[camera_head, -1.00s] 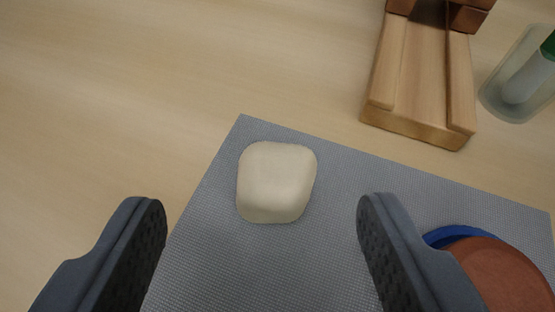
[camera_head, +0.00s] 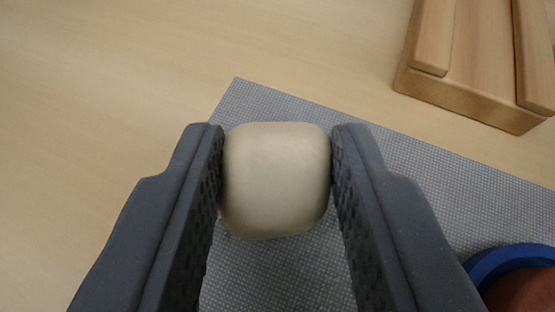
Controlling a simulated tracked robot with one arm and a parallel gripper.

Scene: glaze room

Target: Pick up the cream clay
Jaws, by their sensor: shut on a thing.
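The cream clay (camera_head: 275,180) is a rounded, pale block in the middle of the camera view. My gripper (camera_head: 276,165) is shut on it, with one dark finger pressed against its left side and the other against its right side. The clay is over the grey textured mat (camera_head: 290,275), near the mat's far left corner. Its underside is hidden, so I cannot tell whether it touches the mat.
A wooden piece with raised rails (camera_head: 470,105) stands on the table beyond the mat at upper right. A blue round thing with a reddish-brown top (camera_head: 490,262) sits at lower right. The pale wooden table (camera_head: 90,110) is clear on the left.

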